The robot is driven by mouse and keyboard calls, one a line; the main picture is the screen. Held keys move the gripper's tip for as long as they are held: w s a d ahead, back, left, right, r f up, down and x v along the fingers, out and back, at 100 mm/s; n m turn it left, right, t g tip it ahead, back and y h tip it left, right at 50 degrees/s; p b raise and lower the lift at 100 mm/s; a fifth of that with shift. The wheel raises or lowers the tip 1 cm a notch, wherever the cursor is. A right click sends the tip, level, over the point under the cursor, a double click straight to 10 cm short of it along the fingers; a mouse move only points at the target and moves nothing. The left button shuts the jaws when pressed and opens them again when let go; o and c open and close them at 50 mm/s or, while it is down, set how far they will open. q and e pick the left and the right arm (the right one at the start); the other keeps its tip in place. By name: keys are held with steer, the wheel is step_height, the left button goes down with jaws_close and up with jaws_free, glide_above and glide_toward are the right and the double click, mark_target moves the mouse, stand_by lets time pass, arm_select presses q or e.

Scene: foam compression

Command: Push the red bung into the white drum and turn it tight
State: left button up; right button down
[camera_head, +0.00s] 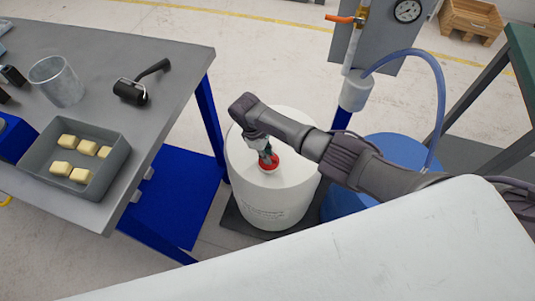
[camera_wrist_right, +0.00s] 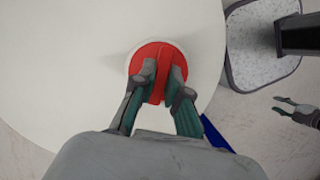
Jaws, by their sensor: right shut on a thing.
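A blue drum (camera_head: 388,150) stands just right of the white one, partly behind my right arm. The grey table (camera_head: 180,62) at left holds a tray (camera_head: 122,158) of yellow foam blocks, a beaker (camera_head: 55,82) and a black roller (camera_head: 132,90). A blue hose (camera_head: 437,75) arches behind.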

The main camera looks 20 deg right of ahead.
steer(key=shift+s+m, duration=0.15)
steer(key=shift+m, duration=0.25)
steer(key=c, duration=1.1)
jaws_free()
